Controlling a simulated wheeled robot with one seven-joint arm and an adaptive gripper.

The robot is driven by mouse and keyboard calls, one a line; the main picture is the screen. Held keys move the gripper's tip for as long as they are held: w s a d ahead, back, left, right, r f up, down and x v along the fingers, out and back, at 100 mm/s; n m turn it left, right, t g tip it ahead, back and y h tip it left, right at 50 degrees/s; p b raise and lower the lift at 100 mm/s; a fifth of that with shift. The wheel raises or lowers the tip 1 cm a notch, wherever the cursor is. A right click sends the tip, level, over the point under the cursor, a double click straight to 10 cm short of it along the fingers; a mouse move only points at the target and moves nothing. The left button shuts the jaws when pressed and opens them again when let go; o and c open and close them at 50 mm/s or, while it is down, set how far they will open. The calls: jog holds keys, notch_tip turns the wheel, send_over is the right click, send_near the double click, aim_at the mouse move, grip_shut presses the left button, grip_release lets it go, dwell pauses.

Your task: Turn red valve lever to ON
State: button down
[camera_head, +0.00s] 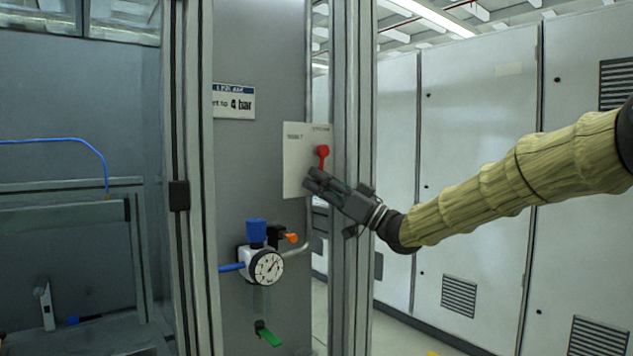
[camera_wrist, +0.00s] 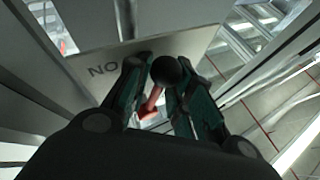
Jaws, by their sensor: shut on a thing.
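The red valve lever (camera_head: 323,151) is on a white plate (camera_head: 296,155) fixed to the grey panel. Its round red end is at the top and its arm runs down toward my gripper (camera_head: 312,184). In the wrist view the red lever (camera_wrist: 152,103) shows between my two fingers (camera_wrist: 156,80), which are shut on it. A dark round knob (camera_wrist: 167,69) sits between the fingertips. Letters reading "NO" in this view (camera_wrist: 103,70) are on the plate beside the fingers. The lower end of the lever is hidden by my gripper in the head view.
Below is a pressure gauge (camera_head: 267,267) with a blue knob (camera_head: 256,232), orange tap (camera_head: 291,238) and green lever (camera_head: 267,334). An upright metal post (camera_head: 353,80) stands right of the plate. Grey cabinets (camera_head: 480,130) stand behind my arm.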

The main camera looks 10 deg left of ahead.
jog(key=shift+w+f+n+g, duration=0.1)
jog(key=shift+n+g, duration=0.2)
jog(key=c, duration=1.5)
grip_release()
jog(key=shift+c, duration=0.2)
jog(key=shift+d, duration=0.15)
jog(key=v, duration=1.2)
